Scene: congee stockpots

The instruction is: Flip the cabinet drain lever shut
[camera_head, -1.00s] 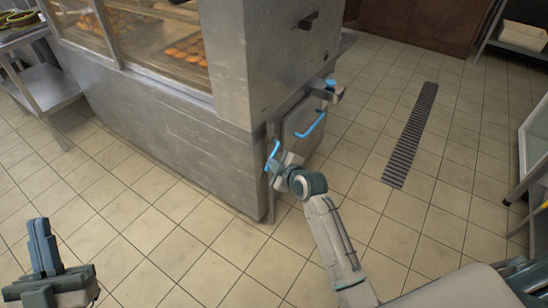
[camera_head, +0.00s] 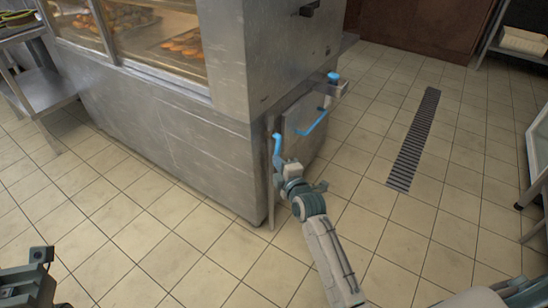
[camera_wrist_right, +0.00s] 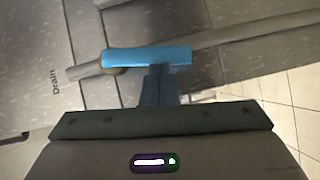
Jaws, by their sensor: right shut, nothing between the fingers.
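The blue drain lever (camera_head: 277,150) stands near upright at the front corner of the steel cabinet (camera_head: 180,130). In the right wrist view the lever (camera_wrist_right: 147,57) lies roughly along a grey pipe (camera_wrist_right: 255,33), beside a "Drain" label (camera_wrist_right: 55,82). My right gripper (camera_head: 284,166) is just below the lever in the head view. In the wrist view its shut, empty fingers (camera_wrist_right: 158,82) reach up to the lever's lower edge; I cannot tell whether they touch. My left gripper (camera_head: 28,282) is partly cut off at the lower left, and its fingers are not clear.
A blue handle (camera_head: 312,121) is on a steel box at the cabinet's end, with a blue knob (camera_head: 333,76) above it. A floor drain grate (camera_head: 414,137) runs along the tiles at the right. The tiled floor (camera_head: 110,235) in front is clear.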

